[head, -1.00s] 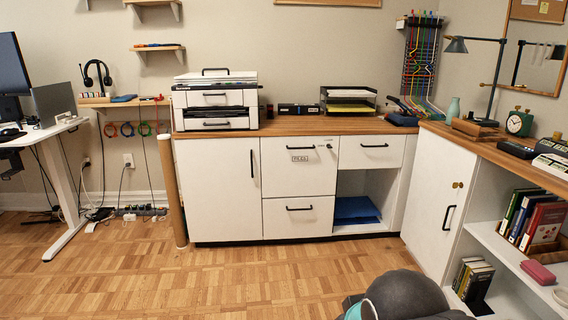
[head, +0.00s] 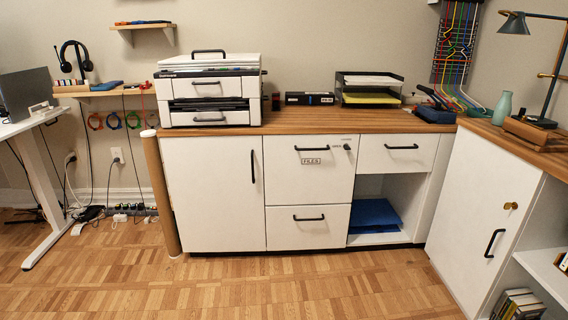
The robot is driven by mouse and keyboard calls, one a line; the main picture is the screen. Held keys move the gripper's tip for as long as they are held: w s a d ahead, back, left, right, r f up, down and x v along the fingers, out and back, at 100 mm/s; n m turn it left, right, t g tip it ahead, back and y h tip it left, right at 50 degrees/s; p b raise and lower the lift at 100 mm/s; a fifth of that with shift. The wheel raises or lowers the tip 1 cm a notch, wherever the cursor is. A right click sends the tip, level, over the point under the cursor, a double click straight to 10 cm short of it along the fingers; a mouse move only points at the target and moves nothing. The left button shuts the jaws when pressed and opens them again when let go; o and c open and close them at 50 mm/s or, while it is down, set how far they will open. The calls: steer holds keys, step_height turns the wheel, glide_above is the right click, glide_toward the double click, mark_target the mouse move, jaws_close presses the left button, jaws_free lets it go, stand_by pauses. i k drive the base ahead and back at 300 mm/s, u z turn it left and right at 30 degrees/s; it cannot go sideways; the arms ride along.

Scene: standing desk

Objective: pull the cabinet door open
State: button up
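A white cabinet with a wooden top (head: 310,122) stands ahead against the wall. Its left door (head: 208,200) is shut and has a black vertical handle (head: 253,167) near its right edge. On the right, a second white cabinet has a shut door (head: 470,225) with a black handle (head: 494,243) and a brass lock (head: 510,206) above it. The frames do not show which door the task means. My gripper is not in view.
Drawers, one labelled FILES (head: 309,162), and an open cubby with blue folders (head: 375,214) sit beside the left door. A cardboard tube (head: 161,193) leans at the cabinet's left side. A white desk (head: 38,122) stands far left. The wooden floor (head: 270,290) ahead is clear.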

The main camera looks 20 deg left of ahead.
mark_target(215, 183)
steer(key=u, duration=0.15)
steer(key=i, duration=0.6)
steer(key=u, duration=0.85)
steer(key=i, duration=0.35)
steer(key=u, duration=0.4)
